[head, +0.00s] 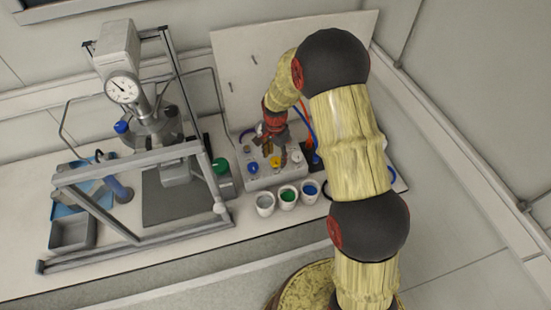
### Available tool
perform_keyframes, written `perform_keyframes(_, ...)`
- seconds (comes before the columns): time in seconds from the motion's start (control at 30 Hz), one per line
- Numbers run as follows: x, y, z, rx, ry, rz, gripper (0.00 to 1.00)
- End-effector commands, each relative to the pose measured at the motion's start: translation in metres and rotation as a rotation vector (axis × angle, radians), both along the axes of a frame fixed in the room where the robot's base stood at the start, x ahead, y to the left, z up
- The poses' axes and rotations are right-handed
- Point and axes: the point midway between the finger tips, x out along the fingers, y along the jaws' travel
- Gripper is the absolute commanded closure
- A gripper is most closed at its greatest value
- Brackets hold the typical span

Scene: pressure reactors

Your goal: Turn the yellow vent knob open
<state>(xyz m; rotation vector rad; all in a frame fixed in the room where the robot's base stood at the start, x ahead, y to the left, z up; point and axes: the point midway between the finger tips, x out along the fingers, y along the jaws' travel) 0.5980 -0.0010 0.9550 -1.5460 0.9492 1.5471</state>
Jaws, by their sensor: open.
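The yellow vent knob (275,162) sits on a light grey valve box (266,182) in the head view, between a blue knob (253,168) on its left and a pale knob (297,158) on its right. My gripper (269,150) is open and points down just above and behind the yellow knob. It looks empty. The fingers are small and dark here, and I cannot tell whether they touch the knob. The back of the valve box is partly hidden by my gripper and wrist.
A framed reactor with a gauge (123,89) stands left, with a green knob (220,166) near the box. A pale panel (236,75) rises behind; hoses run at right.

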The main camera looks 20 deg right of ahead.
Motion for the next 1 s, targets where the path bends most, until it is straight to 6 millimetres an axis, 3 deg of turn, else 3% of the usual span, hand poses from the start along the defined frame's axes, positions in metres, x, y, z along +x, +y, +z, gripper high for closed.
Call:
perform_keyframes(0.13,-0.0001,0.0,-0.0099,0.0,0.0,0.0,0.49)
perform_keyframes(0.43,0.0,0.0,-0.0115,0.0,-0.001,0.001,0.49)
perform_keyframes(1.0,0.0,0.0,-0.0113,0.0,0.0,0.001,0.82)
